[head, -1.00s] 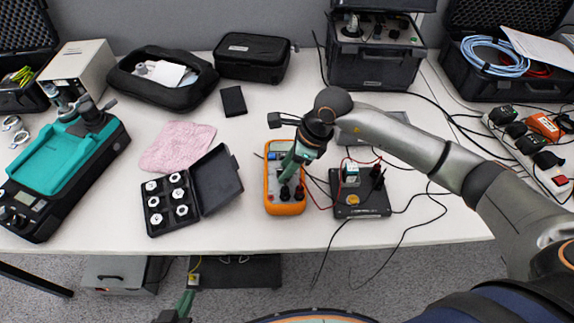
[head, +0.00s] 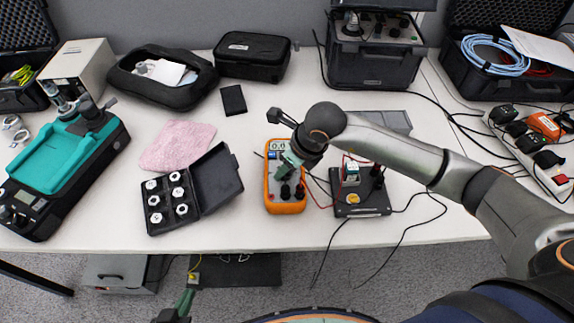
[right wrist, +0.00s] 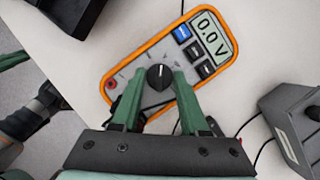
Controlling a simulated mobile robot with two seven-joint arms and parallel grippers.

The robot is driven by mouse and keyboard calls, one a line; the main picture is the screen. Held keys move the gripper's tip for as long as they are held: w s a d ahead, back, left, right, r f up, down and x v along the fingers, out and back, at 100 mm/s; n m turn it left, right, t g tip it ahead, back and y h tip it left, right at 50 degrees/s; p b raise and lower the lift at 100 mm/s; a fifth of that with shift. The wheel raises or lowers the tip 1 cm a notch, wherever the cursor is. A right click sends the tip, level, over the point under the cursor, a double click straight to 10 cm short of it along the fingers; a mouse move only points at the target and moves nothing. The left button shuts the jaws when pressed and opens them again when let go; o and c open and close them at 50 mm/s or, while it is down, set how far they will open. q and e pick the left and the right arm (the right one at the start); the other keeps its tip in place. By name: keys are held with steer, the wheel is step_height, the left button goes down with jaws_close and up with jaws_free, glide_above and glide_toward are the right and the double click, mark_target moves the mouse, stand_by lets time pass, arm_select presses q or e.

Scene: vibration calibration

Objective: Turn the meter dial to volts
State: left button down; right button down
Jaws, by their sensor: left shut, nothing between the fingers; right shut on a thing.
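The orange-rimmed meter (head: 272,204) lies on the table, face up. In the right wrist view the meter (right wrist: 128,72) has a lit display (right wrist: 208,33) that reads 0.0 V. Its black round dial (right wrist: 159,76) carries a white pointer mark. My right gripper (right wrist: 160,80) has its green fingers shut on the dial, one on each side. In the head view the right gripper (head: 288,163) hides the dial. My left gripper (head: 188,292) is shut and empty, low in front of the table edge, far from the meter.
A dark device with a yellow button (head: 361,211) stands right of the meter, with loose cables around it. An open black case of weights (head: 212,212) lies to the left, beside a pink cloth (head: 178,146). A black case (head: 252,57) stands behind.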

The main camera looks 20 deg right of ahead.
steer(key=shift+a+m, duration=0.1)
steer(key=shift+m, duration=0.4)
steer(key=shift+m+t, duration=0.3)
steer(key=shift+h, duration=0.3)
steer(key=shift+c, duration=2.1)
jaws_free()
steer(key=shift+r, duration=0.1)
steer(key=v, duration=1.2)
steer(key=shift+r, duration=0.15)
steer(key=shift+s, duration=0.1)
